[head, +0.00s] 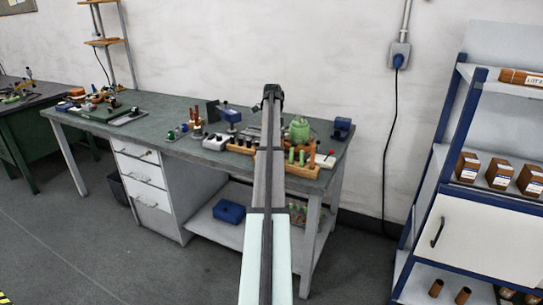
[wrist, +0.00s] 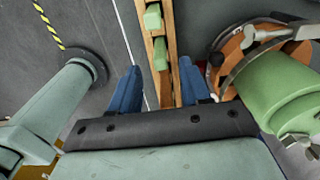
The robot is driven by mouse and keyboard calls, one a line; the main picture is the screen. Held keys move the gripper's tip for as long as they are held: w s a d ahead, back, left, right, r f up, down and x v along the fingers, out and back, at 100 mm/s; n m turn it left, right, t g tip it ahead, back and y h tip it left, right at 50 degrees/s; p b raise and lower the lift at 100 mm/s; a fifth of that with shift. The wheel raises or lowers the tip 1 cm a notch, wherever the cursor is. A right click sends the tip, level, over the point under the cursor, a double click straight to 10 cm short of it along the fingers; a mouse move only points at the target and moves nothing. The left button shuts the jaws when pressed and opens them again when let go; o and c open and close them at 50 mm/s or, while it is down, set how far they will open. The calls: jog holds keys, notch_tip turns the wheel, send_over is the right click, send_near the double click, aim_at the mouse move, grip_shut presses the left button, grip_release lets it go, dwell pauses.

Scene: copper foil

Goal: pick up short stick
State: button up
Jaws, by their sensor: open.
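I cannot tell for sure which thing is the short stick. In the wrist view, my gripper (wrist: 159,66) is open, with its two blue fingers apart. A narrow wooden rack (wrist: 172,15) runs between and beyond the fingers. It holds green upright pieces (wrist: 153,18), one of them showing between the fingertips; I see no contact. In the head view, a wooden rack (head: 305,172) with short green sticks (head: 302,157) stands at the bench's front right. My arm covers part of the bench there, and the fingers are not clear in this view.
In the wrist view, a large green cylinder (wrist: 275,90) with orange parts is close to the right finger. A shelf unit (head: 480,225) stands right.

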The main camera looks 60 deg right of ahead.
notch_tip(320, 180, down, 4)
jog(key=shift+f, duration=0.2)
grip_shut()
dwell(0.4)
